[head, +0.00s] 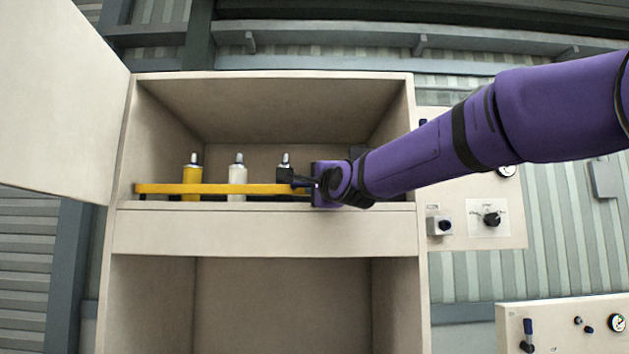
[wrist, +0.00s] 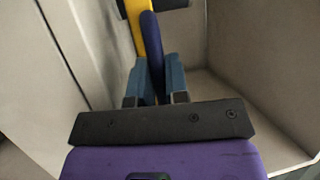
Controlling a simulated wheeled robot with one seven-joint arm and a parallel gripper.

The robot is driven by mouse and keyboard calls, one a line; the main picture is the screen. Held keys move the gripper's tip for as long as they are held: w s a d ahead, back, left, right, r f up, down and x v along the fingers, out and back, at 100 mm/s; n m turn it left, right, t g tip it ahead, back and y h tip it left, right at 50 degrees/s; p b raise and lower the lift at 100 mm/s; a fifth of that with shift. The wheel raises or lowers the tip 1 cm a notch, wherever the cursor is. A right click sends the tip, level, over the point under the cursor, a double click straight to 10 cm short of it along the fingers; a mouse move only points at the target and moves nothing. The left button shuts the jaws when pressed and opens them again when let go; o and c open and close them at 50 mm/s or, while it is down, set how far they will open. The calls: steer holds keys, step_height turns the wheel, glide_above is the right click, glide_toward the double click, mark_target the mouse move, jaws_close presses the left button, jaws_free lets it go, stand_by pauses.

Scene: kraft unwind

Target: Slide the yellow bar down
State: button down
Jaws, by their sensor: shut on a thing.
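The yellow bar (head: 215,188) runs level across the front of the cabinet's upper compartment, in front of the bottles. My gripper (head: 298,181) is at the bar's right part, with its fingers closed there. The exact contact is partly hidden by the fingers. The bar's right end is hidden behind my gripper in the head view.
A yellow bottle (head: 192,175), a white bottle (head: 237,175) and a third bottle (head: 284,160) stand behind the bar. The cabinet door (head: 60,95) is open at left. A control panel (head: 480,235) with knobs is at right. The lower compartment (head: 280,310) is empty where visible.

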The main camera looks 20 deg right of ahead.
steer(key=c, duration=1.1)
jaws_free()
steer(key=shift+r, duration=0.1)
steer(key=shift+c, duration=0.2)
steer(key=shift+s, duration=0.1)
steer(key=v, duration=1)
steer(key=shift+s, duration=0.35)
steer(key=s+d+f+n+g+h, duration=0.1)
steer(key=s+d+f+n+g, duration=0.1)
steer(key=s+f+n+g, duration=0.5)
steer(key=s+d+f+n+g, duration=0.3)
steer(key=s+f+n+g, duration=0.4)
steer(key=s+f, duration=1.2)
step_height(320, 180, down, 7)
steer(key=shift+d+n+g+h, duration=0.3)
steer(key=shift+n+g+h, duration=0.1)
steer(key=shift+n, duration=0.7)
